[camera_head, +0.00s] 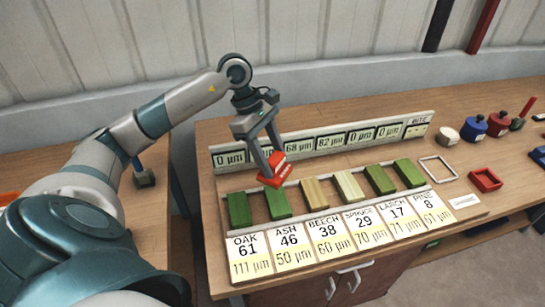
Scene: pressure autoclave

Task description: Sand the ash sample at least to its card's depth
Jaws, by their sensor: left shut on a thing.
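My left gripper (267,160) is shut on a red sanding block (273,172), held just behind and above the back end of the ash sample. The ash sample (278,205) is a green strip, second from the left. Its card (289,247) reads ASH, 46 and 50 µm. The ash readout on the back panel is mostly hidden by my gripper and the block. I cannot tell whether the block touches the sample. My right gripper is not in view.
Oak (239,210), larch (379,180) and pine (409,173) are green; beech (315,194) and spruce (348,186) are pale. The panel (325,141) shows 68 µm and 82 µm for those two.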

